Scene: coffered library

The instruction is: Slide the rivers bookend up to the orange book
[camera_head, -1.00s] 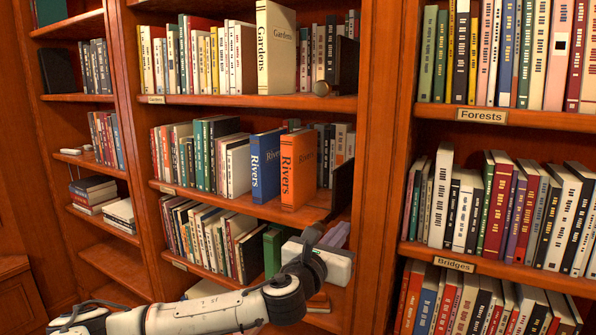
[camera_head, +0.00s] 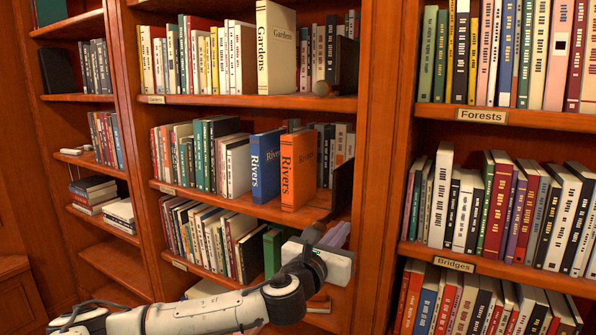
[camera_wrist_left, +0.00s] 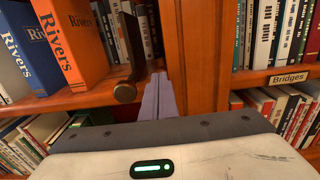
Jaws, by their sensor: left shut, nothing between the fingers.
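The orange book (camera_head: 299,168) lettered Rivers stands upright at the front of the middle shelf, right of a blue Rivers book (camera_head: 265,170). The dark rivers bookend (camera_head: 343,184) stands to its right near the shelf's right end, with a gap of bare shelf between them. In the left wrist view the orange book (camera_wrist_left: 75,45) is at upper left, and the bookend (camera_wrist_left: 131,50) shows its round knob low in front. My left gripper (camera_head: 338,234) is shut and empty, below and in front of the bookend; its purple fingers (camera_wrist_left: 158,97) point just right of the bookend. My right gripper is not in view.
The wooden upright (camera_head: 377,170) bounds the shelf on the right. More books stand behind the gap at the back of the shelf. A lower shelf of books (camera_head: 215,240) lies beneath. Another bookcase bay with a Bridges label (camera_head: 454,264) is to the right.

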